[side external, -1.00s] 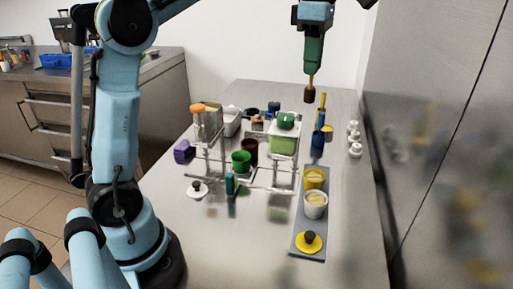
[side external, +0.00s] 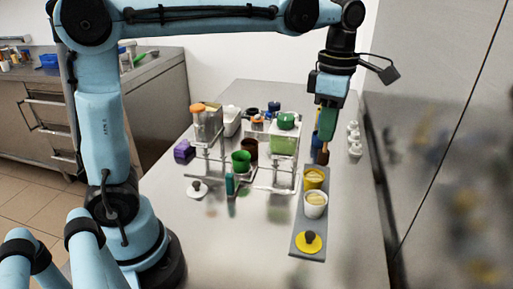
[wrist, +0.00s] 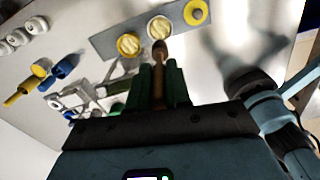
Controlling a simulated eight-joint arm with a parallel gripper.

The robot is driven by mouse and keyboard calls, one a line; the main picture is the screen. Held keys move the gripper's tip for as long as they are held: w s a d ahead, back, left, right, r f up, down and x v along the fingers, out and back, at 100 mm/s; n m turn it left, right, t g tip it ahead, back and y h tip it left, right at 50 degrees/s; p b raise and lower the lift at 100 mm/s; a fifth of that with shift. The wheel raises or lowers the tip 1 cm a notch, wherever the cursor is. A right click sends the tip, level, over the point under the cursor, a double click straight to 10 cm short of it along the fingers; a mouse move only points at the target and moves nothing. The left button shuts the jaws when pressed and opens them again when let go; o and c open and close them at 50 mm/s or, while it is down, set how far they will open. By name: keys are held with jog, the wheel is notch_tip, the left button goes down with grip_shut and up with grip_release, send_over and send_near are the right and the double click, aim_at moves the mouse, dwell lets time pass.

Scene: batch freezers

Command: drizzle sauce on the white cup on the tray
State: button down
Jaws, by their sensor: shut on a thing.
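The white cup (side external: 315,208) stands upright on the grey tray (side external: 309,241), filled with something cream-coloured. In the wrist view the white cup (wrist: 160,29) lies just past the tool's tip. My gripper (side external: 326,128) has green fingers and is shut on a wooden stick tool with a dark brown head (side external: 322,157). The tool points down, with its head above and behind the yellow cup (side external: 313,178). In the wrist view my gripper (wrist: 158,75) holds the stick between its fingers. No sauce is visible falling from the head.
A yellow disc with a dark knob (side external: 309,242) sits at the tray's near end. Small white pots (side external: 354,141) stand on the right. A rack with green and brown cups (side external: 242,161) is left of the tray. The table front is clear.

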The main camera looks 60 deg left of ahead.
aim_at(328, 152)
jog(key=shift+f, duration=3.9)
jog(key=shift+s+a, duration=0.25)
jog(key=shift+a, duration=0.1)
jog(key=shift+w+d, duration=0.5)
jog(key=shift+d, duration=0.2)
jog(key=shift+s+a, duration=0.5)
jog(key=shift+a, duration=0.2)
notch_tip(328, 152, up, 7)
